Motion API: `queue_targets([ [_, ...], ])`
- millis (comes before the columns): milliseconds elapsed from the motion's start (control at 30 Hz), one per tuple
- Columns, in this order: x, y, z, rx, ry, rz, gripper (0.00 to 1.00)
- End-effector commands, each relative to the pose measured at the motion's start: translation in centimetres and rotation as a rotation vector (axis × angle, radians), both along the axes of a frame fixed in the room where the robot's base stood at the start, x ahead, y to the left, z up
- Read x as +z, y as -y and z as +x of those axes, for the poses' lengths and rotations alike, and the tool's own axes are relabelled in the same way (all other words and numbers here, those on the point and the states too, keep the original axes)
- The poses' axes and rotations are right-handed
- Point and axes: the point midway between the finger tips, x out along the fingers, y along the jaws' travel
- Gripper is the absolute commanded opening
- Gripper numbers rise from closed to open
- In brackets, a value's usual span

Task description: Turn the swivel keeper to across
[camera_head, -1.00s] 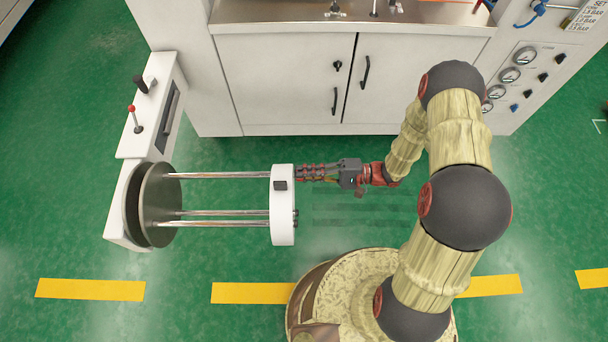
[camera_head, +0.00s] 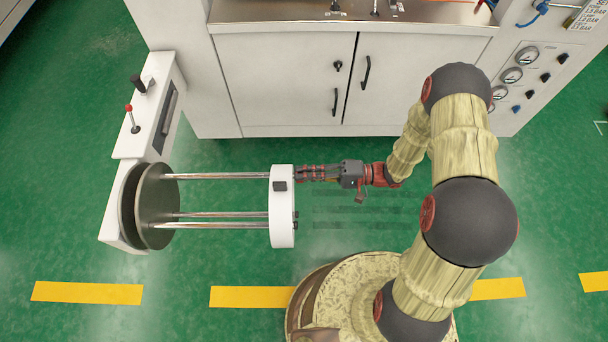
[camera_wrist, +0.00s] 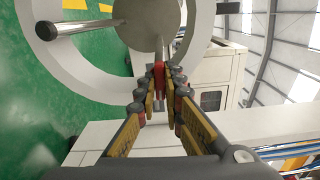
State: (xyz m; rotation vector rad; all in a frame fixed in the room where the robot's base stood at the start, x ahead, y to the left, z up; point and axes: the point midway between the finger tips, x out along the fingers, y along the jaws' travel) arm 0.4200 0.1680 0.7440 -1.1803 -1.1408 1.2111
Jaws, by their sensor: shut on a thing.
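My gripper (camera_head: 299,173) reaches left to the near face of a white end plate (camera_head: 283,228) that stands on steel rods. In the wrist view its two fingers (camera_wrist: 159,80) are closed around a narrow red piece (camera_wrist: 158,74), which I take for the swivel keeper. A thin grey bar shows just beyond it, against the white ring (camera_wrist: 75,85). The fingers cover much of the red piece, so I cannot tell its exact angle. In the head view the fingers and plate edge hide it.
A grey round disc (camera_head: 157,207) stands at the left end of the rods (camera_head: 225,176). A control box (camera_head: 147,115) with a red-tipped lever is at the left. A white cabinet (camera_head: 285,85) with black handles stands behind. Green floor is open below the gripper.

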Motion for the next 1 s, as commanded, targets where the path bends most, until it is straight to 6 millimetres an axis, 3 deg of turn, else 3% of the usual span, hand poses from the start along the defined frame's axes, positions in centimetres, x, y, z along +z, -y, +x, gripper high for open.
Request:
queue_targets([
  [233,-0.05,0.01,0.02,0.000,0.021,-0.001,0.00],
  [600,-0.13,0.01,0.02,0.000,0.222,-0.009,0.00],
  [1000,0.00,0.00,0.00,0.000,0.246,-0.008,0.00],
])
